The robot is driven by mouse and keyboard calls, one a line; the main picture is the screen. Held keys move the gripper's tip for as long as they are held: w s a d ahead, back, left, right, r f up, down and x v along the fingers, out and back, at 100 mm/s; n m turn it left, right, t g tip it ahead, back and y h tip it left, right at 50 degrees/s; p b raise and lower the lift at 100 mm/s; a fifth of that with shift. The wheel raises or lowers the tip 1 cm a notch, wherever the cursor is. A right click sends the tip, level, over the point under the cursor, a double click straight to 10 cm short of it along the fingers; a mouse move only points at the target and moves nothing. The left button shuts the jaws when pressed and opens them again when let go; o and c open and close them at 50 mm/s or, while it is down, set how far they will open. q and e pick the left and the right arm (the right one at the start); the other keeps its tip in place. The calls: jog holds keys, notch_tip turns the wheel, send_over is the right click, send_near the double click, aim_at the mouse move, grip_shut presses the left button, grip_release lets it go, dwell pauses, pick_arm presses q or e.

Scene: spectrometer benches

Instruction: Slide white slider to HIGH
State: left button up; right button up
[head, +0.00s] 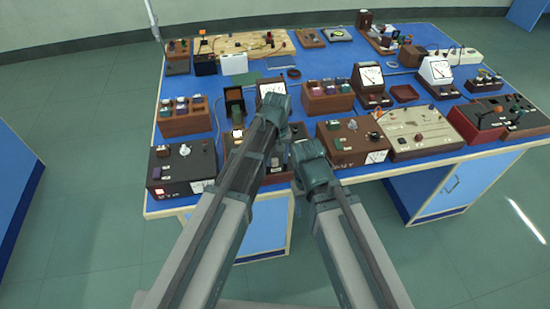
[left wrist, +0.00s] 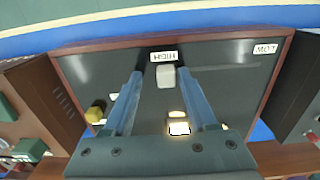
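The white slider (left wrist: 166,77) is a small pale block on a dark panel (left wrist: 225,75) with a brown frame in the left wrist view. It sits right beside the HIGH label (left wrist: 163,56); the LOW label (left wrist: 265,47) is at the far right end. My left gripper (left wrist: 160,73) is open, with one finger on each side of the slider. The right-hand finger looks very close to it; I cannot tell whether it touches. In the head view my left arm hides most of this panel. My right gripper (head: 308,153) is low beside it, its fingers not clear.
The blue bench (head: 210,75) is crowded with instruments.

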aim_at(276, 160)
pick_arm(q)
jog(key=shift+a+r, duration=0.1)
jog(key=shift+a, duration=0.05)
jog(key=shift+r+p, duration=0.5)
jog(key=shift+p, duration=0.05)
notch_tip(276, 160, up, 13)
jog(key=p, duration=1.2)
jog(key=shift+f+p, duration=0.15)
jog(key=shift+p, duration=0.2)
jog(key=s+a+f+m+y+b, duration=0.1)
jog(key=s+m, duration=0.6)
jog(key=s, duration=1)
jog(key=shift+s+a+f+b, duration=0.3)
jog(key=shift+a+f+b, duration=0.05)
jog(key=shift+f+b, duration=0.35)
dwell(1.0)
